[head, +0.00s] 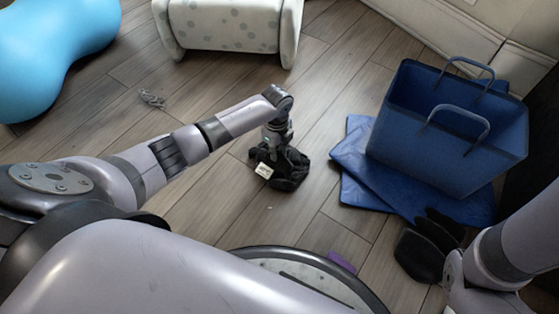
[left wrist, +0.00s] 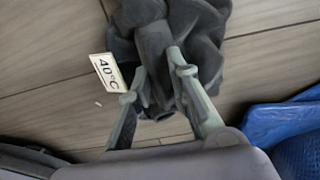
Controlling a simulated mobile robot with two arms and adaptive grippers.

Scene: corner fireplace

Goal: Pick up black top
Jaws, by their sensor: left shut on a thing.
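The black top (head: 288,172) is a crumpled dark garment on the wood floor near the middle of the head view. It has a white tag, which reads "40°C" in the left wrist view. My left gripper (head: 276,148) points down at it from above. In the left wrist view the top (left wrist: 185,45) fills the upper middle, and the fingers of my left gripper (left wrist: 160,75) are shut on part of its cloth. Whether the top is clear of the floor cannot be told.
A blue bag (head: 440,135) with handles stands at right on a folded blue cloth (head: 365,185). A dotted white seat (head: 228,27), a light blue rounded object (head: 50,45) and a small grey item (head: 151,98) are farther back.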

